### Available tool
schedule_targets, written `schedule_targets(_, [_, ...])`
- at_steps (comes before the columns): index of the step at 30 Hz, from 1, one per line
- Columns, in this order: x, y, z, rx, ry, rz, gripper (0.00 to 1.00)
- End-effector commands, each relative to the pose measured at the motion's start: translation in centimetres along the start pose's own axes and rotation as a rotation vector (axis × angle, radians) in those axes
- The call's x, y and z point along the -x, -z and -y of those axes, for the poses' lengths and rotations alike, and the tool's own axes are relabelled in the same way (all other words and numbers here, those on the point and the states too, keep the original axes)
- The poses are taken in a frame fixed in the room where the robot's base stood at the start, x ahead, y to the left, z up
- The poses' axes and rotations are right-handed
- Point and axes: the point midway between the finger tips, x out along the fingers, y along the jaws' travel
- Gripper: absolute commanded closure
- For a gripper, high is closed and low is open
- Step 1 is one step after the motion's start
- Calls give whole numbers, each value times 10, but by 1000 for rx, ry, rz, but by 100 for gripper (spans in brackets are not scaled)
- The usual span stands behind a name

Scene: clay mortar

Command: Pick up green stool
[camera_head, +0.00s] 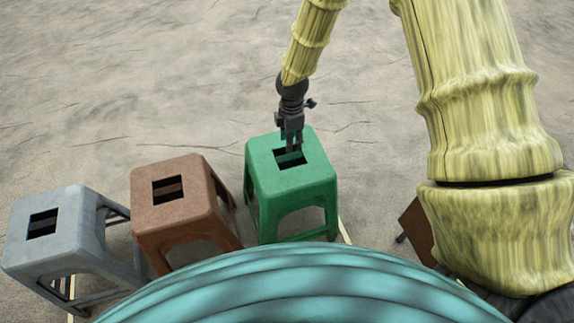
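The green stool (310,182) stands upright on the floor at the centre, with a dark square hole in its seat. My gripper (291,148) is dark and points down at this hole, at the end of the yellowish arm. Its fingertips overlap the hole's back part in the picture. I cannot tell whether they are inside the hole, touching its edge or just above it. The fingers are small here, and their gap is not clear.
A brown stool (185,211) stands close to the left of the green one, and a grey stool (75,240) stands farther left. A brown object (417,231) is partly hidden at the right. The floor (150,80) behind the stools is clear.

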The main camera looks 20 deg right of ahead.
Motion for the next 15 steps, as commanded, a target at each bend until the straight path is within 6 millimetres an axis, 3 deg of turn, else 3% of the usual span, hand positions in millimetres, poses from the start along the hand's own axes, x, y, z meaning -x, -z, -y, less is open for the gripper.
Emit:
schedule_targets(5, [-11,4,-3,19,1,5,61])
schedule_targets(15, [-52,6,-3,19,1,3,61])
